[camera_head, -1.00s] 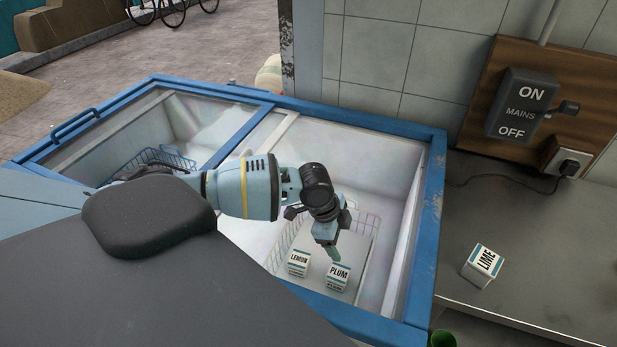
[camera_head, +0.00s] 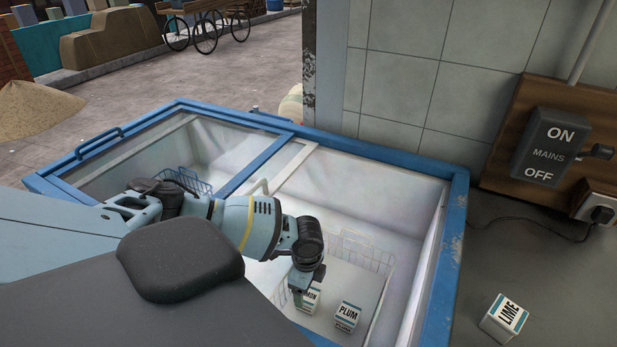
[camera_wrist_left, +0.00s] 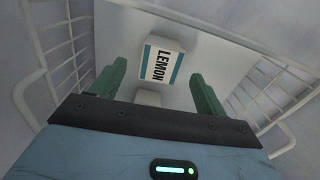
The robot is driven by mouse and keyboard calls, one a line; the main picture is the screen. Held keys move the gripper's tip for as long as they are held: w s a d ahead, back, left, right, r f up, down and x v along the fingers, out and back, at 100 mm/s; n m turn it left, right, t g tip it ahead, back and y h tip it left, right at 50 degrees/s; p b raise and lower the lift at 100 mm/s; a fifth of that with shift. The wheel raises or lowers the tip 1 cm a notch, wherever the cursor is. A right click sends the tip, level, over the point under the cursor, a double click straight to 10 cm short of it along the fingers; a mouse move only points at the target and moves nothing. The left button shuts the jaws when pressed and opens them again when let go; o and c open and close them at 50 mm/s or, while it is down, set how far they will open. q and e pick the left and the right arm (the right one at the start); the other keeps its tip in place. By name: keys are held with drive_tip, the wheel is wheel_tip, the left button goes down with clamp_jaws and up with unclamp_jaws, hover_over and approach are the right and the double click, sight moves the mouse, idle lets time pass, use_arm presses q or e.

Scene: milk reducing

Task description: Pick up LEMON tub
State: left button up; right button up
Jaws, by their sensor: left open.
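The LEMON tub (camera_head: 308,297) is a small white box with a teal band and black lettering, inside the chest freezer. My left gripper (camera_head: 301,295) is just over it in the head view and partly covers its label. In the left wrist view the LEMON tub (camera_wrist_left: 162,60) shows ahead, between and beyond the green fingertips (camera_wrist_left: 160,85). The fingers are apart and empty. The PLUM tub (camera_head: 347,315) stands to the right of the LEMON tub. My right gripper is in neither view.
The blue-framed freezer (camera_head: 452,235) has its right part open, with a wire basket (camera_head: 365,250) inside. Its walls and rim surround my arm. The LIME tub (camera_head: 505,318) sits on the grey counter (camera_head: 490,235) to the right. A mains switch (camera_head: 556,146) is on the wall.

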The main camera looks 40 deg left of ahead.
sight(308, 294)
use_arm(q)
wheel_tip(308, 294, down, 5)
drive_tip(key=shift+w+d+f, duration=0.1)
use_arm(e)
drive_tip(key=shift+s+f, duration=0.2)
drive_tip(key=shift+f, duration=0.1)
